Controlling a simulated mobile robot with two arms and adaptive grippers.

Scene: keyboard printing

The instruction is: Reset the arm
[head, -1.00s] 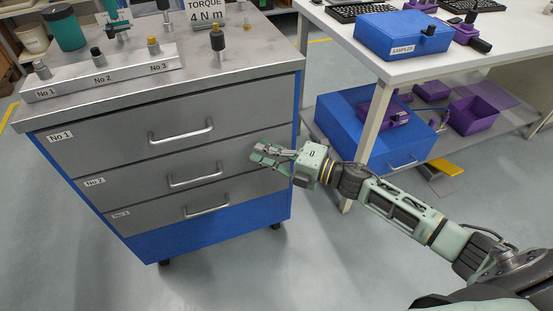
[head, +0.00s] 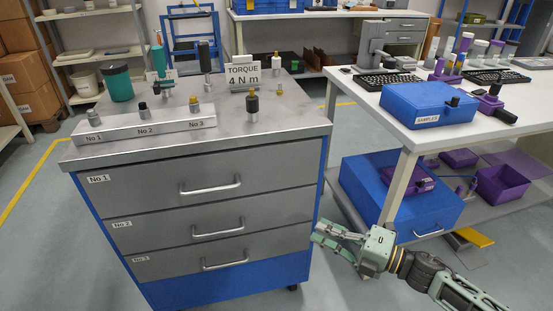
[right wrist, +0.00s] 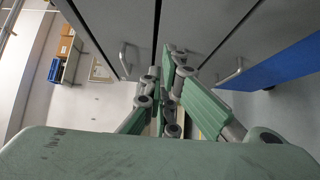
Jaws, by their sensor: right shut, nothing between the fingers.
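My right gripper (head: 328,237) is at the right side of the grey and blue drawer cabinet (head: 225,282), low, near the level of the lower drawers. It is shut and empty. In the right wrist view its fingers (right wrist: 172,62) come together in front of the drawer fronts and their handles. I cannot tell from the pictures whether it touches the cabinet. The three drawers, labelled No 1 (head: 140,187), No 2 (head: 150,228) and No 3 (head: 165,263), are shut. My left gripper is not in view.
The cabinet top holds a numbered rack (head: 148,130), a torque sign (head: 243,75) and a green cup (head: 118,83). A white table (head: 385,118) to the right carries a blue samples box (head: 428,104) and keyboards. A blue case (head: 385,207) is on its lower shelf. Grey floor lies between.

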